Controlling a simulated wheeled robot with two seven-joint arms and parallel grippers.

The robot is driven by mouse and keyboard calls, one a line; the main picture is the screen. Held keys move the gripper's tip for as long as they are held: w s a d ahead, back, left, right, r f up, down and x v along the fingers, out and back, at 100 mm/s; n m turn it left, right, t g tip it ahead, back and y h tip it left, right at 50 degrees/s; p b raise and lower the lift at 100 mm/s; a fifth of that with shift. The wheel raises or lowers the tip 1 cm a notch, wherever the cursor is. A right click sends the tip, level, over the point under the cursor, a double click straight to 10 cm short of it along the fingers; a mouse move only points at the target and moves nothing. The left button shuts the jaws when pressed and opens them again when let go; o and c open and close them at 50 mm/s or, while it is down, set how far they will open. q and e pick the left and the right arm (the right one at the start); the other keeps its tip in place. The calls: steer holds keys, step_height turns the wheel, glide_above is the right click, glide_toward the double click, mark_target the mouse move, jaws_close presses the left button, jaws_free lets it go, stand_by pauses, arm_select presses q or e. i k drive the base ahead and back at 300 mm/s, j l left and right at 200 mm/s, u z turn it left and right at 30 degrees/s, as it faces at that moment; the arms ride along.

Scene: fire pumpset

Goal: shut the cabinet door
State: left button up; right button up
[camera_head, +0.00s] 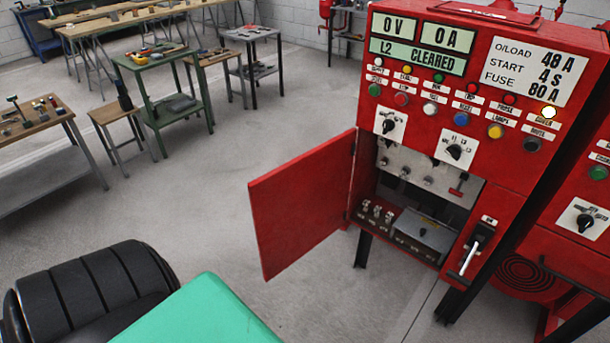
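The red cabinet (465,105) stands at the right of the head view. Its red door (300,205) is hinged on the left of the lower opening. The door stands wide open, swung out to the left, with its free edge toward the lower left. Inside the opening are a grey panel (428,178), a grey box (422,235) and several small terminals (376,213). Neither of my grippers is in view, so their states and distances from the door are hidden.
A switch handle (473,250) sticks out right of the opening. Another red unit (590,215) stands at the far right. A green table (170,85) and a wooden workbench (40,130) are at the left. Grey floor (210,225) left of the door is clear.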

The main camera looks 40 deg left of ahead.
mark_target(296, 205)
steer(key=i+j+z, duration=0.15)
steer(key=j+z, duration=0.15)
steer(key=j, duration=0.9)
steer(key=j+z, duration=0.3)
steer(key=j, duration=0.9)
steer(key=j+z, duration=0.3)
steer(key=j, duration=0.95)
steer(key=k, duration=0.05)
